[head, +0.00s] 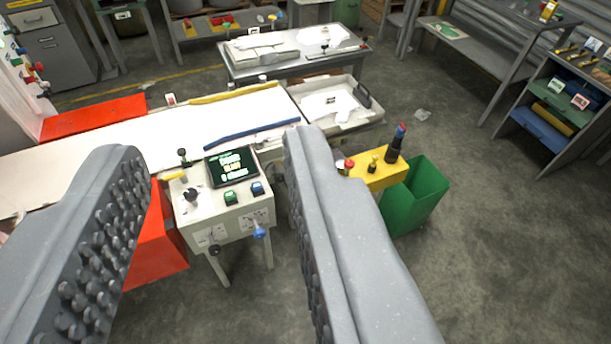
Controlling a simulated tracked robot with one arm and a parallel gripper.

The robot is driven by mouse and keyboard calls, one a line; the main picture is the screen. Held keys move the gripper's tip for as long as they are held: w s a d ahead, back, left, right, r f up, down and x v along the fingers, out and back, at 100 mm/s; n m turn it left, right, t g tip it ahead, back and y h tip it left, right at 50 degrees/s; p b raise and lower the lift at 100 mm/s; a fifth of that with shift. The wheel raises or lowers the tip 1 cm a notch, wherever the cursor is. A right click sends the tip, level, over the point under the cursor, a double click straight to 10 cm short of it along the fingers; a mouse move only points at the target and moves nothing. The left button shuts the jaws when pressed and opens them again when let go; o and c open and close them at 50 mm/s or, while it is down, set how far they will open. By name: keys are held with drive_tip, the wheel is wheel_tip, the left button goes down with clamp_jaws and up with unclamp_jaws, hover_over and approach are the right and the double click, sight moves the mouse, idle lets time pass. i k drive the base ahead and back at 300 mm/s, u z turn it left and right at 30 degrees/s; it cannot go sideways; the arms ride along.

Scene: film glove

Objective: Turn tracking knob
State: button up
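A pale control box (228,218) stands on legs ahead of me, seen between my fingers. Its top carries a dark display (231,168) with lit text, a black round knob (192,195), a green button (230,198) and a blue button (257,188). On its front are a blue knob (259,232) and a dark knob (214,250). I cannot read which one is marked tracking. My gripper (212,145) is open and empty, its studded grey fingers wide apart on either side of the box. Neither finger appears to touch it.
A long white table (150,150) with yellow and blue strips runs behind the box. A red panel (158,235) is at its left. A yellow box (375,177) and green bin (425,190) stand at right. Shelves line the right edge.

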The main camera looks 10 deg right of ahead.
sight(280, 177)
drive_tip(key=z, duration=0.15)
drive_tip(key=i, duration=1)
drive_tip(key=u, duration=0.05)
